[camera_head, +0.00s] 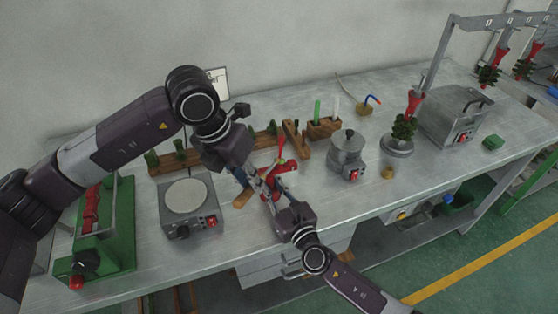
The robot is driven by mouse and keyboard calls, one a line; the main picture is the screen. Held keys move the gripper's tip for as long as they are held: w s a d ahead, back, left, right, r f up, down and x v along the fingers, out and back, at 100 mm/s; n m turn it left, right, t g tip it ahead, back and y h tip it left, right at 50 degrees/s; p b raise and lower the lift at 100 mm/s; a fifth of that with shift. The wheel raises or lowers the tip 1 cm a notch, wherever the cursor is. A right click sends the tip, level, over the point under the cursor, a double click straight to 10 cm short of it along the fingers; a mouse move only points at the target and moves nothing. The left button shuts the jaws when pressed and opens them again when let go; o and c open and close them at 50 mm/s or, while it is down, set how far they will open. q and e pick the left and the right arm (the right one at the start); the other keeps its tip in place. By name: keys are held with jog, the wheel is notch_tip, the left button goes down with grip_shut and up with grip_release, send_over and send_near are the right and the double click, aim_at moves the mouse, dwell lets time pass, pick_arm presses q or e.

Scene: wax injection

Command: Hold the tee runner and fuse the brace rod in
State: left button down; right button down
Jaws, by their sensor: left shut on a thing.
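The red tee runner (288,166) shows in the head view near the middle of the bench, partly hidden between my two grippers. My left gripper (256,184) comes down from the upper left and is shut on the tee runner. My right gripper (277,190) reaches up from the lower right, with its fingers close to the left gripper's fingers and the red part. I cannot tell whether its fingers are open or shut. I cannot make out the brace rod among the fingers.
A hot plate (187,197) stands left of the grippers, with a green machine (108,228) beyond it. A wooden rack (177,161) lies behind. A silver pot (347,153) and a red-and-green wax tree (405,125) stand to the right.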

pick_arm(q)
jog(key=shift+r, duration=0.1)
jog(key=shift+s+a+r, duration=0.55)
jog(key=shift+s+r, duration=0.1)
jog(key=shift+s, duration=0.2)
jog(key=shift+s+a+r, duration=0.5)
jog(key=shift+s+r, duration=0.1)
jog(key=shift+s, duration=0.25)
jog(key=shift+r, duration=2)
pick_arm(e)
jog(key=c, duration=1.7)
grip_release()
jog(key=shift+c, duration=0.2)
